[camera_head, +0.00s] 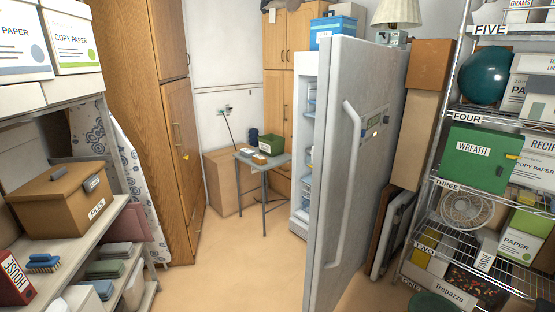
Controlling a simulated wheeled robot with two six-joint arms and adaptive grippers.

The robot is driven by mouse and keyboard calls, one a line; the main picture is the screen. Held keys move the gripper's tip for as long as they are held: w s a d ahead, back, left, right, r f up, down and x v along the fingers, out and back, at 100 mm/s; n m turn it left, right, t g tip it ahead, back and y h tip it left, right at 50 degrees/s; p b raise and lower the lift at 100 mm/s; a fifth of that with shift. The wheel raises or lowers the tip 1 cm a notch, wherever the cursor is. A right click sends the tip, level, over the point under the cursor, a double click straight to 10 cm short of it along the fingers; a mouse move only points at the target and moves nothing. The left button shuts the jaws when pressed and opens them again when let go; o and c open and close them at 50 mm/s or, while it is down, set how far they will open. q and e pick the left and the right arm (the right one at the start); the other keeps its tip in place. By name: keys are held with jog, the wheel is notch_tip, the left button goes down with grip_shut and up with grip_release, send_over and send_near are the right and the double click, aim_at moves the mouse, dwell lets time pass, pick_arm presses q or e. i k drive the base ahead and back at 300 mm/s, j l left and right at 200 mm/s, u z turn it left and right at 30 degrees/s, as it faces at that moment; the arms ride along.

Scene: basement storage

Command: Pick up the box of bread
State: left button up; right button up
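No box that I can read as bread shows clearly. A small grey table (279,160) stands at the back, left of the fridge. On it are a green box (270,144) and a small brown item (259,160), too small to identify. The tall grey-white fridge has its door (345,180) standing open toward me. Part of its lit interior (305,150) shows left of the door, with shelves and small items too small to tell apart. The door hides the rest of the inside. Neither of my grippers is in view.
Shelves with a brown files box (65,199) stand at the left. A wire rack (462,128) with a green wreath box (479,160) stands at the right. A large cardboard box (222,182) sits behind the table. The tan floor (235,265) in the middle is clear.

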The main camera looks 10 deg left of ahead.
aim_at(258, 158)
jog(key=i+j+u, duration=0.25)
jog(key=i+u, duration=0.5)
jog(key=i, duration=0.2)
jog(key=i+u, duration=0.4)
jog(key=i+l+z, duration=0.1)
jog(key=i+z, duration=0.2)
jog(key=i, duration=0.25)
jog(key=i+z, duration=0.3)
jog(key=i, duration=0.25)
jog(key=i+j+z, duration=0.35)
jog(key=i, duration=0.2)
jog(key=i+z, duration=0.1)
jog(key=i, duration=0.15)
jog(key=i+l+u, duration=0.25)
jog(key=i+l, duration=0.1)
jog(key=i, duration=0.05)
